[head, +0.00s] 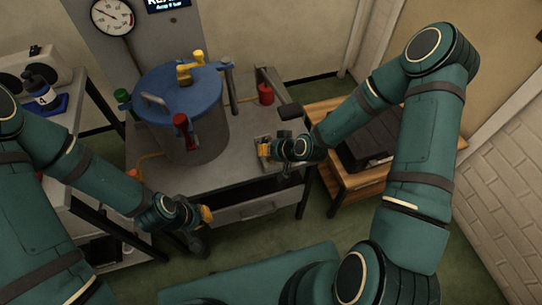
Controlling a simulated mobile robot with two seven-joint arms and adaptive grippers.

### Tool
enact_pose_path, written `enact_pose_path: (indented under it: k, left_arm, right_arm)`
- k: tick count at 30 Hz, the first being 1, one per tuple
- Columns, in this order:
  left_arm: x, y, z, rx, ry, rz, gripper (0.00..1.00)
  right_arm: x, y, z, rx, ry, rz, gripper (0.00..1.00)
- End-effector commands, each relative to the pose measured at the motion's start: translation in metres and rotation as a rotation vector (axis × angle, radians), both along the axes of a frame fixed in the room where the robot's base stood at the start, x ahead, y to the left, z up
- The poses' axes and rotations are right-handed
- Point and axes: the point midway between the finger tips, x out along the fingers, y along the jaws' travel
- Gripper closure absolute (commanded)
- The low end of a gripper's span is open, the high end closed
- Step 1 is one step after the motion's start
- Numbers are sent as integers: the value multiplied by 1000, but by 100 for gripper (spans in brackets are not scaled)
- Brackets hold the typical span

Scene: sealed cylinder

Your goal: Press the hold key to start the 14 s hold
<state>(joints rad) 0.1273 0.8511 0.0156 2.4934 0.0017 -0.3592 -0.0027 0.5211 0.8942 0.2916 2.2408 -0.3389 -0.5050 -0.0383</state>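A blue-lidded cylinder (182,125) stands on the grey bench, with yellow, red and green fittings around its lid. A dark display (167,4) on the grey panel behind it is cut off by the top edge; a small line of text about bar shows. I cannot make out the hold key. My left gripper (198,242) hangs low in front of the bench, left of the drawer, apart from the cylinder; its fingers are too small to judge. My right gripper (268,151) is at the bench's right front, by a small metal and orange piece; its fingertips are unclear.
A round gauge (112,17) is on the panel. A red fitting (266,94) stands at the bench's back right. A drawer (245,210) is under the bench top. A wooden stand (345,180) holds a dark case at right.

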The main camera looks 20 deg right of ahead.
Motion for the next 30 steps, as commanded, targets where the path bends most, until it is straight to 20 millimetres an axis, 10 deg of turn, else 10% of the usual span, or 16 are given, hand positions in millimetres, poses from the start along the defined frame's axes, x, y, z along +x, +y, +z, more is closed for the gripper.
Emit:
enact_pose_path:
  k: [30]
  left_arm:
    - [0, 0, 0, 0, 0, 0, 100]
  right_arm:
    - [0, 0, -8, 0, 2, 0, 100]
